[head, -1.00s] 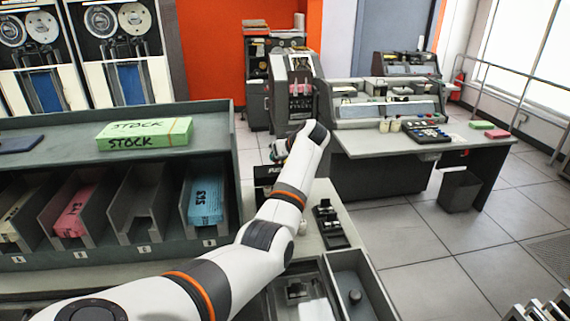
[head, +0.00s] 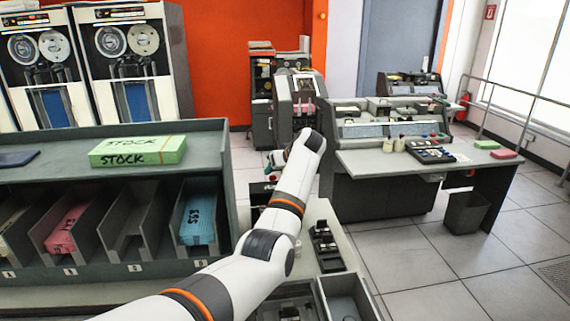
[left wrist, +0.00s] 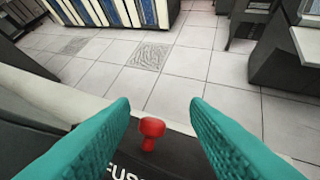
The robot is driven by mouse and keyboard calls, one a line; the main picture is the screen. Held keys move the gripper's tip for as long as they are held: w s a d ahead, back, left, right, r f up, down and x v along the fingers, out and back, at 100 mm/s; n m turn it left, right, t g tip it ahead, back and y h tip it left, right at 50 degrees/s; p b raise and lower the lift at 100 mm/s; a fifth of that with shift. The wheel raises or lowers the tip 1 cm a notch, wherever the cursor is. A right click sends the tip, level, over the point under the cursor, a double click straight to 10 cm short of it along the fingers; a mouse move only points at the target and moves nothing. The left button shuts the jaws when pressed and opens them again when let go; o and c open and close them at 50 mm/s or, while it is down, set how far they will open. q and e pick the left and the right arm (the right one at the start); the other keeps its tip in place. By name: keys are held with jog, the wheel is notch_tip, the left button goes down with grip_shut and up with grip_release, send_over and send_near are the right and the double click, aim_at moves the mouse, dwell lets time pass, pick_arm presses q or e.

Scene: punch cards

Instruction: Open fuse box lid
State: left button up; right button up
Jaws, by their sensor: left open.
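The black fuse box (head: 257,188) sits at the far end of the pale counter in the head view, mostly behind my left arm. In the left wrist view its dark lid (left wrist: 100,160) shows partial white lettering, "FUS", and a red knob (left wrist: 151,129) stands up from it near the edge. The lid looks shut. My left gripper's teal fingers (left wrist: 163,112) are apart, one on each side of the knob in that view, with nothing held. Whether they are level with the knob is hard to tell. In the head view the left gripper (head: 274,166) is partly hidden by its own arm. My right gripper is not in view.
Small black devices (head: 326,243) and a grey open tray (head: 350,290) lie on the counter right of my arm. The card rack (head: 215,150) with a green STOCK pack (head: 138,150) stands left. A console desk (head: 400,165) stands beyond open floor.

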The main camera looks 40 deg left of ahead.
pick_arm(q)
jog(key=b+v, duration=0.2)
jog(key=v, duration=0.8)
jog(key=shift+s+a, duration=0.2)
jog(key=shift+s, duration=0.1)
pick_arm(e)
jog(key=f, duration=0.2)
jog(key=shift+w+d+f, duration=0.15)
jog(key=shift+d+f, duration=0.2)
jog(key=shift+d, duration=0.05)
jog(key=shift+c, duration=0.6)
